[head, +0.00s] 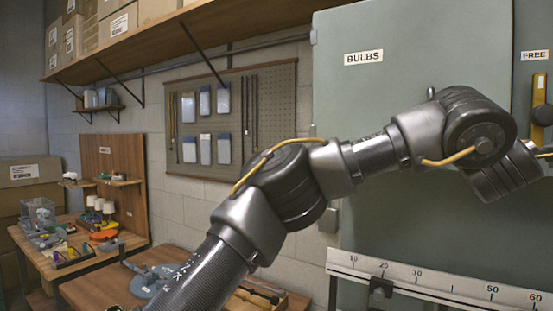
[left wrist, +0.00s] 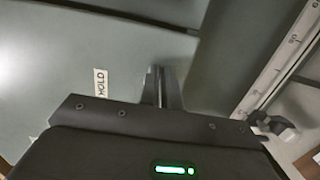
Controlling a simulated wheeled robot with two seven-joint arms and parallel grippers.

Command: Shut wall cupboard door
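The wall cupboard shows as a large grey-green panel marked BULBS (head: 375,110), with a second grey-green panel marked FREE (head: 532,25) at the right edge. I cannot tell from the head view how far either panel stands open. My left arm crosses in front of the BULBS panel toward the right, and its gripper is beyond the head view. In the left wrist view my left gripper (left wrist: 161,88) has its fingers together, with nothing visible between them. They are in front of a grey-green surface (left wrist: 60,55) bearing a HOLD label (left wrist: 100,83); contact is unclear. My right gripper is not visible.
A white measuring scale (head: 440,287) runs below the cupboard panels; it also shows in the left wrist view (left wrist: 283,58). A pegboard (head: 232,120) and a shelf with boxes are left of the cupboard. Benches with lamp parts (head: 75,240) stand at lower left.

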